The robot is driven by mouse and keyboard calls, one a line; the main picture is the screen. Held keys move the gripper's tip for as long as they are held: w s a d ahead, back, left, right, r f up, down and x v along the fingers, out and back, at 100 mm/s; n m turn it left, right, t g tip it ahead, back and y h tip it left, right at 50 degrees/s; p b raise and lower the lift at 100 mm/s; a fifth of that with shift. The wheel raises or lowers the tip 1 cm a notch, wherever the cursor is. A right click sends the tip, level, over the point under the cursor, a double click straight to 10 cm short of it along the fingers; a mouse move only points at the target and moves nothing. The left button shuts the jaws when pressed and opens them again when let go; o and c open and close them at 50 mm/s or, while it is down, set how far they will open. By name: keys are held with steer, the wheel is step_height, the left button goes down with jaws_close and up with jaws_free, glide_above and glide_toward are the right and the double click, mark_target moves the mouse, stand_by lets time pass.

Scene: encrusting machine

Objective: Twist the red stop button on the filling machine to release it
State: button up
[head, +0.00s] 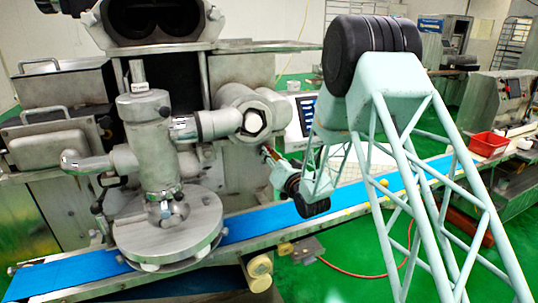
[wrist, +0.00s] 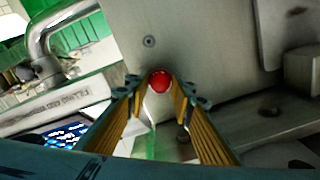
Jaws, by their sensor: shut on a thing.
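The red stop button (wrist: 160,80) shows in the wrist view on a grey metal panel (wrist: 190,35) of the filling machine. My gripper (wrist: 157,84) has its two fingertips on either side of the button, shut on it. The front of the button is visible between the tips. In the head view, the filling machine (head: 160,150) stands at left and centre. My arm reaches toward its right side there, and the button cannot be made out in that view.
A blue conveyor belt (head: 255,225) runs below the machine. A control panel with blue keys (wrist: 68,133) is at lower left in the wrist view, near a bent metal pipe (wrist: 45,45). A red bin (head: 488,144) stands on the equipment at right.

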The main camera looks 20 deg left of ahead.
steer(key=o, duration=0.8)
steer(key=shift+o, duration=0.2)
steer(key=v, duration=1.2)
steer(key=shift+w, duration=0.1)
